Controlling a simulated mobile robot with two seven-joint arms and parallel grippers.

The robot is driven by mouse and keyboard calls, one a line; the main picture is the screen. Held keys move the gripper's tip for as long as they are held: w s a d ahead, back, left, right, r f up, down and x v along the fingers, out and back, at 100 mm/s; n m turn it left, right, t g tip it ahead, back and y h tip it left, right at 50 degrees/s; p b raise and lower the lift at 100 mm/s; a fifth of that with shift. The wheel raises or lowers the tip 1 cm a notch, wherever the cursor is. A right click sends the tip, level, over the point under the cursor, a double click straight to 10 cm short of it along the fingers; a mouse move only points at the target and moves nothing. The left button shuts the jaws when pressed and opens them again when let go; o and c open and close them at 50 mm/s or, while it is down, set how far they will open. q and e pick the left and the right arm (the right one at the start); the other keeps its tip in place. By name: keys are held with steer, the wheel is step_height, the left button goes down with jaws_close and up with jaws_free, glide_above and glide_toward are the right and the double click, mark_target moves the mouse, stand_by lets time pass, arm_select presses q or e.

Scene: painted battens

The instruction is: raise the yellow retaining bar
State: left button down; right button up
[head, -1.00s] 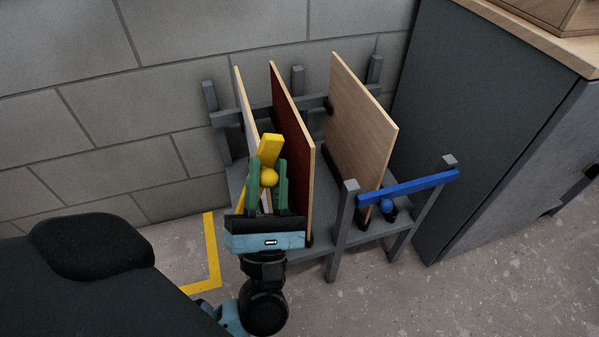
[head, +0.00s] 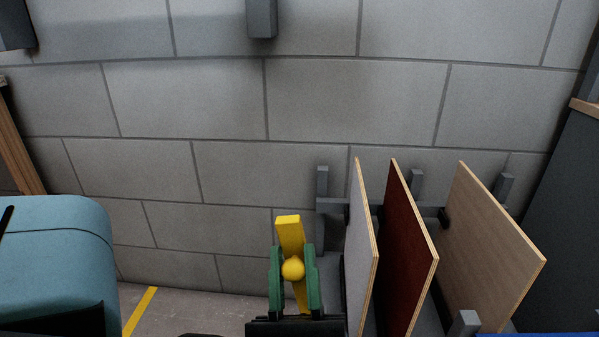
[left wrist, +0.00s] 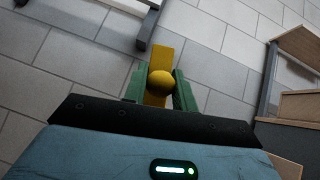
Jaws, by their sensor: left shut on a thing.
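The yellow retaining bar (head: 289,232) has a round yellow knob (head: 293,268) on it. My left gripper (head: 294,272) has green fingers on both sides of the knob and is shut on it. The bar stands steeply up in the head view, left of the rack's boards; its lower end is hidden behind the gripper. The left wrist view also shows the bar (left wrist: 159,60) with its knob between the fingers. My right gripper is not in view.
The grey rack (head: 322,185) holds a pale board (head: 361,245), a dark red board (head: 408,250) and a light wood board (head: 490,245), close to the right of my gripper. A blue bar (head: 540,334) shows at the bottom edge. A grey block wall stands behind.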

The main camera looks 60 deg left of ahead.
arm_select(q)
steer(key=shift+s+a, duration=0.1)
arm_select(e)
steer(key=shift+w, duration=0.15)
arm_select(q)
steer(key=c, duration=1.5)
jaws_free()
steer(key=o, duration=0.4)
steer(key=shift+c, duration=0.2)
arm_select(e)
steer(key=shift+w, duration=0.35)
arm_select(q)
steer(key=v, duration=0.8)
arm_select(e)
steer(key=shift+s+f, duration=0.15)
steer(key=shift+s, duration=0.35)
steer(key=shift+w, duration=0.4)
arm_select(q)
steer(key=shift+r, duration=0.15)
